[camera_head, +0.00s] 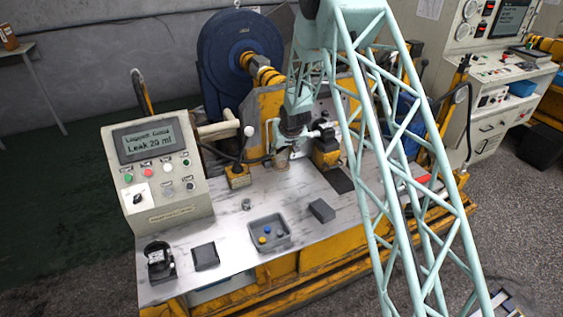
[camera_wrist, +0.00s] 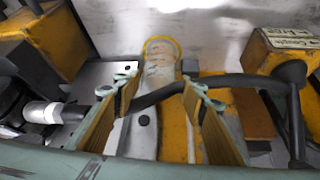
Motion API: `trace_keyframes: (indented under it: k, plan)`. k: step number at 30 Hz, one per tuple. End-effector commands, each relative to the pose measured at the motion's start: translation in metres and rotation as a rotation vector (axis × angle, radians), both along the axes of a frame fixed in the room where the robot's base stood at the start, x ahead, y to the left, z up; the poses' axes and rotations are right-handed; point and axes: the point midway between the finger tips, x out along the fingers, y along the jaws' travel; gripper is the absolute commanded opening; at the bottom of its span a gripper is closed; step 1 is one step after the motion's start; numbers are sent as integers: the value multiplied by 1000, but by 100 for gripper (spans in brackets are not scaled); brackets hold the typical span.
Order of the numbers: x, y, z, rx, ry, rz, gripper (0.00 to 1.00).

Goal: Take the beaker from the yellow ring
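The beaker (camera_wrist: 160,68) is clear with faint marks. It stands in the yellow ring (camera_wrist: 160,41), whose rounded rim shows beyond it in the wrist view. My gripper (camera_wrist: 153,90) is open, with one finger on each side of the beaker's line and gaps between the fingers and the beaker. I cannot tell how far down the fingers reach beside it. In the head view my gripper (camera_head: 290,146) is at the bench beside the motor stand, and the beaker (camera_head: 281,160) shows only partly below it.
A dark hose (camera_wrist: 235,82) crosses close to my right finger, running to a yellow block (camera_wrist: 285,50). A control panel (camera_head: 157,165) reading "Leak 20 ml" stands on the left. A grey tray (camera_head: 287,241) and a dark block (camera_head: 321,210) lie on the bench front.

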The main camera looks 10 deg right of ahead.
Motion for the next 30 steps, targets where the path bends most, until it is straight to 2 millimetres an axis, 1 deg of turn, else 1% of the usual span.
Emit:
trace_keyframes:
  k: [12, 17, 30]
  plan:
    - [1, 0, -1, 0, 0, 0, 38]
    - [4, 0, -5, 0, 0, 0, 38]
    - [24, -1, -38, 0, 1, 0, 38]
